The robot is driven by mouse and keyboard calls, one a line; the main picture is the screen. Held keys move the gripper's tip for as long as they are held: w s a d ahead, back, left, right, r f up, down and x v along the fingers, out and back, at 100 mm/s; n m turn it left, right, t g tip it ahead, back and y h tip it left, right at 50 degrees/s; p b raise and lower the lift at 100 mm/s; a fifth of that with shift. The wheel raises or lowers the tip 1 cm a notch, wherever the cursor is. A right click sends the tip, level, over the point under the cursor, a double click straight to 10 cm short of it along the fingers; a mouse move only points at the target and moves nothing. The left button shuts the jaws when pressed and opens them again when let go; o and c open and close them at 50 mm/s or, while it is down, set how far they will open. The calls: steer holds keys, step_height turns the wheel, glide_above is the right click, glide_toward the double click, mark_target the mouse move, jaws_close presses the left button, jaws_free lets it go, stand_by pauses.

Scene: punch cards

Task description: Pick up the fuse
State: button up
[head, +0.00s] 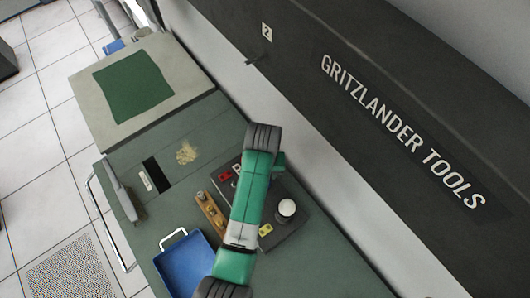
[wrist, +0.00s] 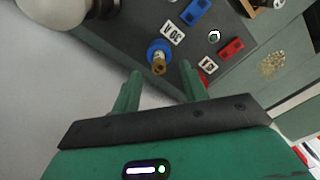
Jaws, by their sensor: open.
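A small brass fuse (wrist: 158,67) stands in a blue round holder (wrist: 157,47) on a dark panel (wrist: 130,34), beside a white "30 A" label (wrist: 172,32). My gripper (wrist: 161,71) is open in the wrist view, with its two green fingers pointing toward the fuse. The fuse appears between the fingertips; I cannot tell how far beyond them it is. No contact is visible. In the head view my green arm crosses the dark panel (head: 287,233) and hides this fuse and my gripper.
A blue block (wrist: 196,11) and a red block (wrist: 231,47) sit on the panel, with a large white knob (wrist: 52,10) beside them. A wooden strip with several small brass-coloured pieces (head: 210,213) and a blue tray (head: 181,267) lie left of the panel. A wall borders the bench.

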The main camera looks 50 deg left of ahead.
step_height(320, 180, down, 5)
steer(key=shift+w+r, duration=0.1)
steer(key=shift+w, duration=0.05)
jaws_close()
steer(key=shift+r, duration=0.35)
steer(key=s+d+r, duration=0.4)
steer(key=s+d, duration=0.6)
steer(key=d, duration=0.2)
steer(key=shift+s+b, duration=0.3)
steer(key=shift+b, duration=0.1)
steer(key=shift+r, duration=0.15)
